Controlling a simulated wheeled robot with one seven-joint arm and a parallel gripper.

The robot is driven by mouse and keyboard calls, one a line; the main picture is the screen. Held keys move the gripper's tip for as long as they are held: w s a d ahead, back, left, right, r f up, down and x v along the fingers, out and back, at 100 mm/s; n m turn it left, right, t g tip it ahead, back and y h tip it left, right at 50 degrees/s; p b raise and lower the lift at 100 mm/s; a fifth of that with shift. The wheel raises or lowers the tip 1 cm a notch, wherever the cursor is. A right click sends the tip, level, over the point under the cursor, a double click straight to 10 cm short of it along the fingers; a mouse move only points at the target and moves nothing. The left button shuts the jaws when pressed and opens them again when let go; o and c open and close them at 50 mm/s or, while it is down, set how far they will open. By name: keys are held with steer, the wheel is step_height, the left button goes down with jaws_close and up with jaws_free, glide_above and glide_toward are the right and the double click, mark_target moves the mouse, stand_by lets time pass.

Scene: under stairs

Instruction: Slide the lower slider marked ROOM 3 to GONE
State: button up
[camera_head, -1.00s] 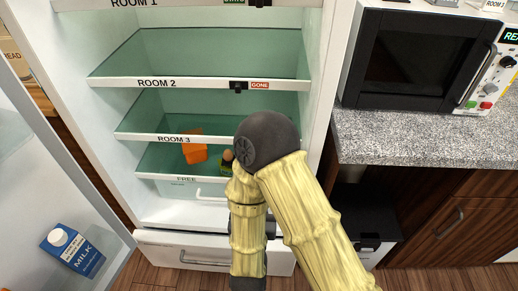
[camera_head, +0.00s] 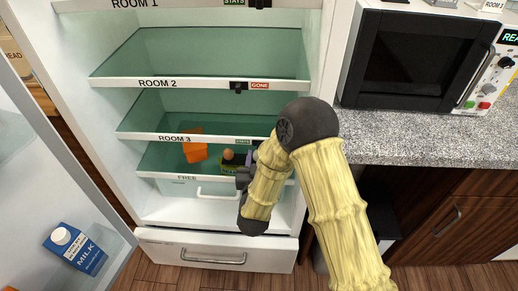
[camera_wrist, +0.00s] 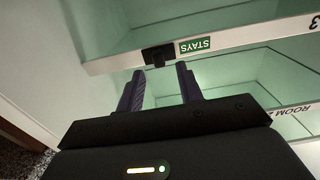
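The ROOM 3 rail (camera_head: 200,139) is the third labelled shelf edge in the fridge. Its green STAYS label (camera_head: 243,141) shows in the head view; the part to its right is hidden by my arm. In the wrist view, which is upside down, the black slider (camera_wrist: 158,55) sits beside the STAYS label (camera_wrist: 195,45) on the rail marked 3. No GONE label of this rail shows. My gripper (camera_wrist: 161,75) is open and empty, its two dark purple fingers pointing at the slider, one toward each side of it, seemingly just short of it.
ROOM 2's slider (camera_head: 238,86) sits beside a red GONE label (camera_head: 260,86). An orange item (camera_head: 194,146) and a dark green box (camera_head: 232,163) are inside the fridge below. The fridge's right wall and the counter (camera_head: 430,135) are close to my arm.

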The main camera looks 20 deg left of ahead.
steer(key=x, duration=0.3)
steer(key=shift+w, duration=0.4)
steer(key=shift+c, duration=0.3)
jaws_close()
